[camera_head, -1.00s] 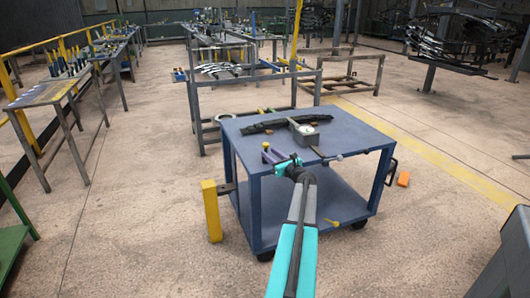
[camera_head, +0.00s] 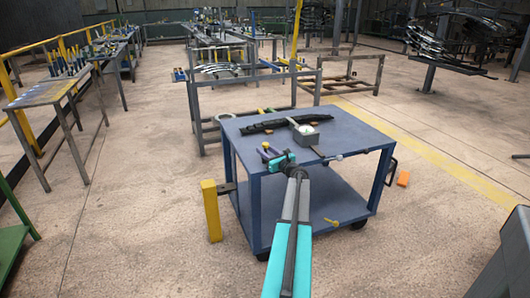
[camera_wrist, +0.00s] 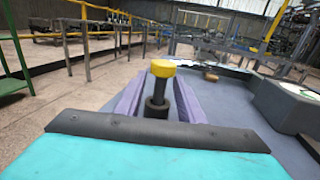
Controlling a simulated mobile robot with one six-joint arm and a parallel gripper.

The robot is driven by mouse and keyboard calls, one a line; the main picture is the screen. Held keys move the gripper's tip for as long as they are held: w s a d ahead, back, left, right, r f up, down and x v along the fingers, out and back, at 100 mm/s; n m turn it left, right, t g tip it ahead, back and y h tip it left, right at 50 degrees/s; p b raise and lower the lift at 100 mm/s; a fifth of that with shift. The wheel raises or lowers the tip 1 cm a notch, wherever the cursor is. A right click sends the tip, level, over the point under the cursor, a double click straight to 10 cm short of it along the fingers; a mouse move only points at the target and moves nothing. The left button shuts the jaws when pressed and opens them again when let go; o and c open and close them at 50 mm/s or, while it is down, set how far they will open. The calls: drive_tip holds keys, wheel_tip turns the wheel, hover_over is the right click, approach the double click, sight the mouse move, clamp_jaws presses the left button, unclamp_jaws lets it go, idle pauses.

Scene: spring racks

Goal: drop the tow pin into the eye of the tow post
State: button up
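The tow pin (camera_wrist: 162,70) has a yellow head on a dark shaft, with a wider dark collar low down. In the wrist view it stands upright between the two purple fingers of my gripper (camera_wrist: 158,98). Gaps show between its shaft and both fingers, so my gripper looks open around it. The pin's foot is hidden. In the head view my gripper (camera_head: 268,153) is over the left front corner of the blue cart. The tow post (camera_head: 212,211) is a yellow upright left of the cart, with a dark bracket (camera_head: 228,187) at its side. Its eye cannot be made out.
The blue cart top (camera_head: 350,133) carries a long black part (camera_head: 268,126) and a grey block with a dial (camera_head: 305,134). A yellow piece (camera_head: 332,222) lies on its lower shelf. An orange block (camera_head: 403,178) is on the floor at right. Floor left of the post is clear.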

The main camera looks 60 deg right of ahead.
drive_tip(key=shift+c, duration=0.5)
clamp_jaws()
drive_tip(key=shift+r, duration=0.1)
wheel_tip(320, 180, up, 10)
drive_tip(key=shift+f+p, duration=0.1)
drive_tip(key=shift+p, duration=0.2)
idle(0.4)
